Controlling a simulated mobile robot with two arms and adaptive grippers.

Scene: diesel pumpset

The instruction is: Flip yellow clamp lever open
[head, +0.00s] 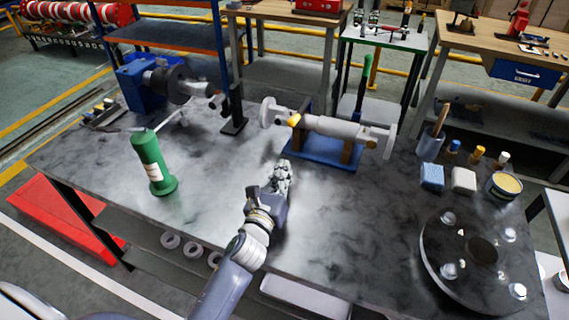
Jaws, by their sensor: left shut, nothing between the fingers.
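The yellow clamp lever (294,120) sits at the left part of a grey flanged pipe piece (335,128). The pipe piece lies level in a blue stand (322,152) with brown supports on the worktable. The lever is too small to tell its exact position. My left gripper (284,166) is shut and empty. It is over the tabletop, in front of the lever and a little to its left, apart from it and from the stand. My right gripper is out of view.
A green bottle (152,163) stands to the left on the dark worktable (215,175). A blue motor-pump unit (140,85) is behind it. A large round flange (480,252), sponges (463,180) and a brush cup (430,145) are on the right. The table's front middle is clear.

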